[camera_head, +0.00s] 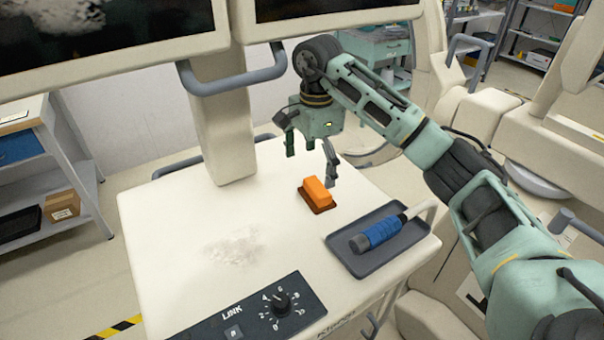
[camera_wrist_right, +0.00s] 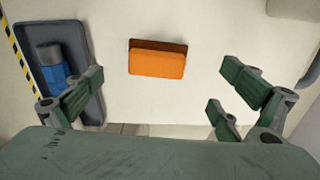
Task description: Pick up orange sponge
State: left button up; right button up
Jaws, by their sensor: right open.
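The orange sponge (camera_head: 318,191) lies on a thin dark brown layer on the cream cart top, right of its middle. In the right wrist view the orange sponge (camera_wrist_right: 157,63) shows beyond the fingers, a little left of centre, with the brown strip along its far side. My right gripper (camera_head: 309,165) is above the cart top, just behind and above the sponge, with its fingers pointing down. It is open and empty, with its fingers (camera_wrist_right: 165,100) spread wide in the wrist view. It appears apart from the sponge. My left gripper is in neither view.
A grey tray (camera_head: 376,262) with a blue-gripped tool (camera_head: 380,232) stands right of the sponge. A black dial panel (camera_head: 255,308) lines the front edge. A pale smudge (camera_head: 232,246) marks the cart top. A column (camera_head: 225,140) with screens rises behind.

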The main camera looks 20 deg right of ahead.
aim_at(316, 187)
jog(key=f, duration=0.1)
jog(key=f+p, duration=0.1)
jog(key=f, duration=0.1)
jog(key=shift+s+d, duration=0.1)
jog(key=shift+s, duration=0.2)
notch_tip(316, 187, down, 4)
jog(key=shift+d+f+p, duration=0.1)
jog(key=shift+p, duration=0.85)
jog(key=shift+w, duration=0.1)
jog(key=c, duration=0.6)
jog(key=shift+f, duration=0.1)
jog(key=c, duration=0.8)
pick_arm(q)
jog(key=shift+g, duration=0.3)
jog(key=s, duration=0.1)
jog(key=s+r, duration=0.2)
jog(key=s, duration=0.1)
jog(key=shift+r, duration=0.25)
pick_arm(e)
jog(key=shift+c, duration=0.2)
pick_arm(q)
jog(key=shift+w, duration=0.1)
